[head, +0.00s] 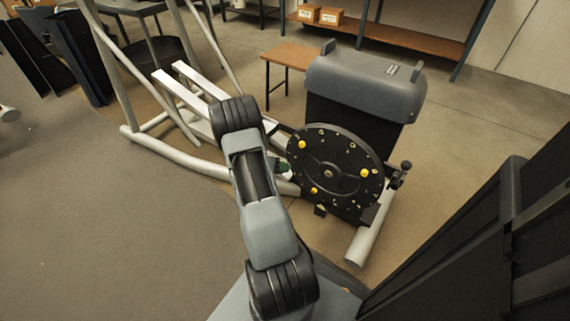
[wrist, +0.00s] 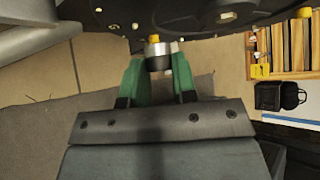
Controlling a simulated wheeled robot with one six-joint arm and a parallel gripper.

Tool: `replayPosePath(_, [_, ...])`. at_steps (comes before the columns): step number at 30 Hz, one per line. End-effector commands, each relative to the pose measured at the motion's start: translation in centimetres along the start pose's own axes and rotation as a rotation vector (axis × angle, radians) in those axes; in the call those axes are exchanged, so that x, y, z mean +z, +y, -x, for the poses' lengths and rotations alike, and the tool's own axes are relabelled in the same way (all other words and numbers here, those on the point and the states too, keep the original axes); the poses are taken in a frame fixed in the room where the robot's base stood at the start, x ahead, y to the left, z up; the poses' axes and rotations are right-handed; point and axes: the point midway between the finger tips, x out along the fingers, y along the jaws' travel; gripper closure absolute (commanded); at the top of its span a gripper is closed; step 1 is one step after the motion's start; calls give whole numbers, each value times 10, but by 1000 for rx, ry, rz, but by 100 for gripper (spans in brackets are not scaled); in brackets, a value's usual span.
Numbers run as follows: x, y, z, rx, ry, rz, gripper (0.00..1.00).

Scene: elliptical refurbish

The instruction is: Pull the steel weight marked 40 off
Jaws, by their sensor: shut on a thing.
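My gripper's green fingers (wrist: 157,68) are closed around a short silver-and-black cylinder, the steel weight (wrist: 158,52), in the wrist view. No number can be read on it. A yellow piece shows at its far end, against the rim of the black disc (wrist: 215,16). I cannot tell whether the weight still touches the disc. In the head view, the black disc (head: 335,185) with yellow knobs stands upright on the elliptical machine. My gripper (head: 281,166) is at the disc's left side, mostly hidden behind my arm, and the weight is hidden there.
The machine's grey housing (head: 365,82) rises behind the disc, and its pale frame tube (head: 160,160) runs left along the floor. A small wooden-topped stool (head: 289,55) stands behind. A shelf (head: 390,37) with boxes is farther back. Open floor lies at the left.

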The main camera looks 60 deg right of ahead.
Motion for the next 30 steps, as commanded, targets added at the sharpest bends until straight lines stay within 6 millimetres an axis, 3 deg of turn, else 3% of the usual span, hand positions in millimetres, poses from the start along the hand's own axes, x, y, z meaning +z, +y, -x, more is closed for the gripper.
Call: replayPosePath(30, [-60,0,62,1,-1,1,100])
